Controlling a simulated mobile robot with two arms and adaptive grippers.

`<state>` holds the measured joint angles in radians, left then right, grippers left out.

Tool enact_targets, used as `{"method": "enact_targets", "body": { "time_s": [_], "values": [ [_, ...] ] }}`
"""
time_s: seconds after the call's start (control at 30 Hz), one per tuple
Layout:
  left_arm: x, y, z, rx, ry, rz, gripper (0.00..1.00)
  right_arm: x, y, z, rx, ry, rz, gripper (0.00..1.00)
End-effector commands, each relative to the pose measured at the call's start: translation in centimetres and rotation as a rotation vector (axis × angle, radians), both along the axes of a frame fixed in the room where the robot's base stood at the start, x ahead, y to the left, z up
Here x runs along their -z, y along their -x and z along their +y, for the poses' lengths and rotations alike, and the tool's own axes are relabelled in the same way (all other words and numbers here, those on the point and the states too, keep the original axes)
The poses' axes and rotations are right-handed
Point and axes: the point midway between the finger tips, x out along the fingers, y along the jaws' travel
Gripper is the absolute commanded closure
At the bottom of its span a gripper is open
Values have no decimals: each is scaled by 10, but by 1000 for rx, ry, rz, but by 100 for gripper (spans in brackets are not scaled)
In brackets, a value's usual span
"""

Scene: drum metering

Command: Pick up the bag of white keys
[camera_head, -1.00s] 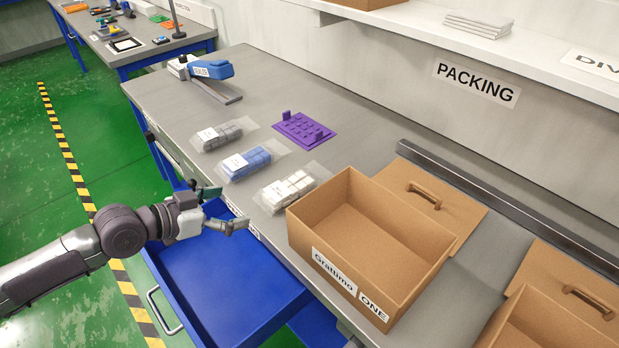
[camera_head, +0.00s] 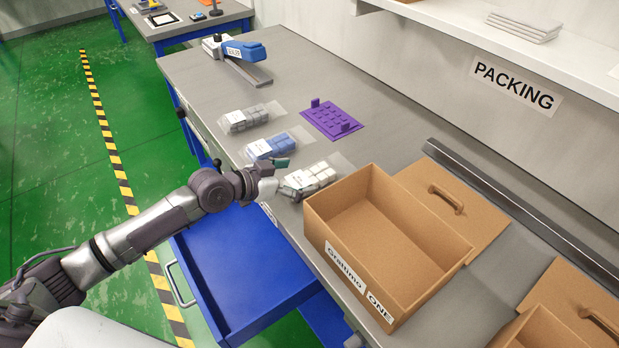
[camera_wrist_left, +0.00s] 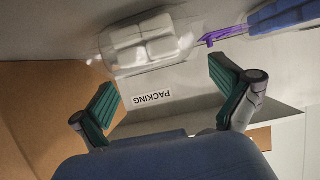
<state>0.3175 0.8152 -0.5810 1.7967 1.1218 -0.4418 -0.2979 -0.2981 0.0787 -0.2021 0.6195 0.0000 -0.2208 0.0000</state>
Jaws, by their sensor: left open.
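The bag of white keys (camera_head: 312,178) is a clear bag with white blocks and a white label. It lies on the grey table near its front edge, between the bag of blue keys (camera_head: 272,146) and the cardboard box. In the left wrist view the white bag (camera_wrist_left: 143,42) lies beyond the fingertips, towards the top. My left gripper (camera_head: 280,173) is open and empty, at the bag's left end. Its two green-padded fingers are spread apart in the left wrist view (camera_wrist_left: 165,92). In the head view it hides part of the bag's left end. My right gripper is not in view.
An open cardboard box (camera_head: 329,238) stands right beside the white bag. A bag of grey keys (camera_head: 245,118) and a purple tray (camera_head: 332,119) lie farther back. A blue open drawer (camera_head: 235,290) juts out below the table edge. A sealer (camera_head: 245,51) stands at the far end.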

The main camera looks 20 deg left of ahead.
Motion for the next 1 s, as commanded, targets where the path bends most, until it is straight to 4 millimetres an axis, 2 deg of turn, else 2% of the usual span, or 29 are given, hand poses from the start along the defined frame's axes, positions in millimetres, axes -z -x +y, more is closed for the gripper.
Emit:
{"method": "enact_targets", "body": {
  "time_s": [0.1, 0.23, 0.53, 0.9, 0.97, 1.0],
  "values": [
    [5, -15, -12, -2, 5, 0, 0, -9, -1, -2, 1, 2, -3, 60],
    [13, -25, -20, -1, 4, -1, 0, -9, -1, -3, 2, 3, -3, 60],
    [16, -28, -22, 0, 1, -1, 0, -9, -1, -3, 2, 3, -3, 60],
    [16, -28, -22, 0, 1, -1, 62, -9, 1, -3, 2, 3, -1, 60],
    [16, -28, -22, 0, 1, -1, 70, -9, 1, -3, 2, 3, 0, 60],
    [15, -28, -22, -1, 2, -3, 70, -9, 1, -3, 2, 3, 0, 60]
  ]
}}
